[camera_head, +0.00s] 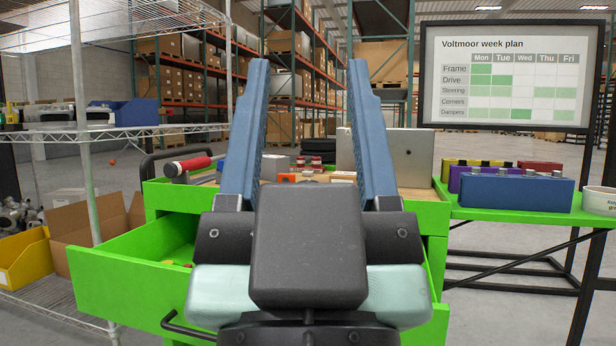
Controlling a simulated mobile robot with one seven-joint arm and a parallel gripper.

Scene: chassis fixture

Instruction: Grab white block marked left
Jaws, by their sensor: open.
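My gripper (307,75) fills the middle foreground, its two blue fingers pointing up and wide apart with nothing between them. Behind it is a green workbench (425,210) with small parts on top. A small whitish piece (343,177) shows between the fingers, beside an orange piece (290,178). A grey block (275,165) lies behind them. I can read no "left" mark on any piece, so I cannot tell which is the white block. My gripper hides much of the bench top.
An open green drawer (125,262) juts out at the left. A tablet-like panel (400,158) stands behind. A wire shelf (100,133) stands left.

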